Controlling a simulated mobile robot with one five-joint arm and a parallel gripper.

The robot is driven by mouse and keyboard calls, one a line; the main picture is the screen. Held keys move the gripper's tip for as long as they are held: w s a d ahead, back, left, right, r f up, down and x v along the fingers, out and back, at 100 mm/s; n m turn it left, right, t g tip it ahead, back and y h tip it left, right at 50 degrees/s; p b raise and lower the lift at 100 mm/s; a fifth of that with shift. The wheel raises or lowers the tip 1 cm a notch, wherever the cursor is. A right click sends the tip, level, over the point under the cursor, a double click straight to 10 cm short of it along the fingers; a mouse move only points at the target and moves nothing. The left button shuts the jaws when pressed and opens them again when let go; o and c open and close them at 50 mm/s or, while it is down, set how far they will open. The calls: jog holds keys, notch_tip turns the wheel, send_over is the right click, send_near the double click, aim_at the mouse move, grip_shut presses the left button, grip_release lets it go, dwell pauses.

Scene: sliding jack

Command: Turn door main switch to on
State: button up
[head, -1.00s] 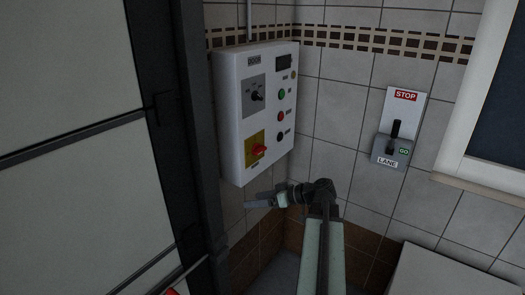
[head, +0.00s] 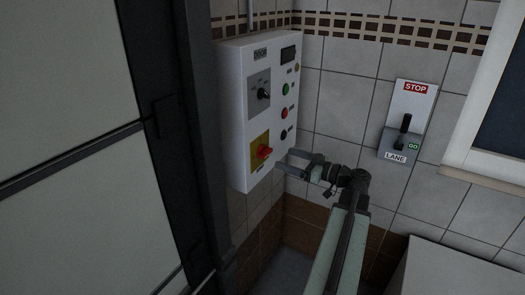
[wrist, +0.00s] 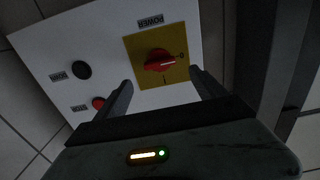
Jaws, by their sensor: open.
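The door control box (head: 236,110) is a white panel on the tiled wall, labelled DOOR at its top. Low on its face is a red rotary switch (head: 264,152) on a yellow plate (head: 257,163). In the wrist view the red switch (wrist: 159,61) sits upside down near the POWER label, its white mark pointing right, roughly toward the O; an I mark is below it. My gripper (head: 284,161) is just in front of the box, near the switch. In the wrist view its fingers (wrist: 161,80) are spread, one each side below the switch, empty and apparently not touching it.
Above the switch are a black selector (head: 264,94) and several round buttons (head: 284,112). A LANE lever unit (head: 407,122) with a STOP sign hangs on the right wall. A large door with a dark frame (head: 187,120) stands close left. A white block (head: 455,268) is at lower right.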

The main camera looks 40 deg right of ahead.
aim_at(269, 153)
jog(key=x, duration=0.8)
jog(key=shift+s, duration=0.1)
jog(key=c, duration=1.4)
